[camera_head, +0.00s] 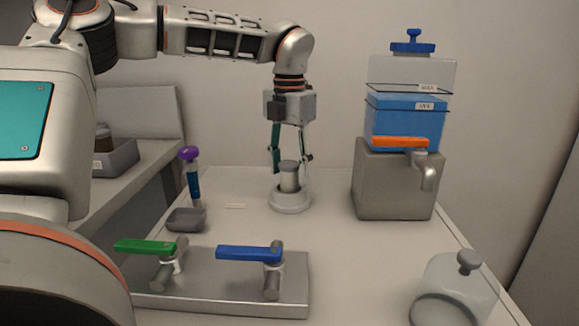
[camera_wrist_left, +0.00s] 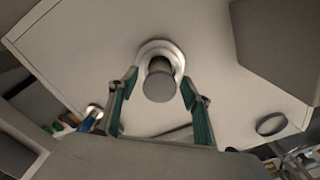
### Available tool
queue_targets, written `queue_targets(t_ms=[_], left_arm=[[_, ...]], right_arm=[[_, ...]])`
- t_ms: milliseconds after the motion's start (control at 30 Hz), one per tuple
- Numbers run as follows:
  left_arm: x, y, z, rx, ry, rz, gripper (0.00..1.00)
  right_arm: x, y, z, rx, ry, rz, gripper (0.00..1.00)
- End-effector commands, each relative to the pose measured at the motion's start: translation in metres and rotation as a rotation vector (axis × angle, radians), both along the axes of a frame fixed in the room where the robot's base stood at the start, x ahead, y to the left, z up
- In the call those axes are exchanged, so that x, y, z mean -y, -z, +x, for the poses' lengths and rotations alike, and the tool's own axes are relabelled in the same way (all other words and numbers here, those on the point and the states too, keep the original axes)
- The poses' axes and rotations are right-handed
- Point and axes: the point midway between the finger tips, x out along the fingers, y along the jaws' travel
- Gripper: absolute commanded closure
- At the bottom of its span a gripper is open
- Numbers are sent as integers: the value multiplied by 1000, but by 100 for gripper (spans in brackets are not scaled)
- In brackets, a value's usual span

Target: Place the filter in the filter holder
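A grey cylinder with a wider, darker cap (camera_head: 289,168) stands upright on a round white base (camera_head: 291,202) on the table. I cannot tell which part is the filter and which the filter holder. In the left wrist view the cylinder (camera_wrist_left: 159,80) covers part of the pale ring-shaped base (camera_wrist_left: 160,49). My left gripper (camera_head: 291,160) points down from above, with its green-padded fingers spread on either side of the cylinder's top. The left wrist view shows gaps between the fingertips (camera_wrist_left: 159,82) and the cylinder. My right gripper is not in view.
A dispenser (camera_head: 393,185) with blue liquid stands at right, and a glass dome (camera_head: 456,285) at front right. A metal plate (camera_head: 225,290) with green and blue levers is in front. A small grey tray (camera_head: 187,220) and purple-topped tool (camera_head: 193,180) are left.

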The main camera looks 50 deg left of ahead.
Motion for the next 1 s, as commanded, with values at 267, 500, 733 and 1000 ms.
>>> queue_targets(t_ms=[267,500,733,1000], left_arm=[[0,-3,0,1,0,0,52],[0,-40,0,10,-2,4,52],[-1,-88,-1,10,-3,4,52],[0,-119,-1,3,-1,1,52]], right_arm=[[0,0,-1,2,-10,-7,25],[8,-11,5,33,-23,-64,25],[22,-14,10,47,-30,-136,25],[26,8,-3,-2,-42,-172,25]])
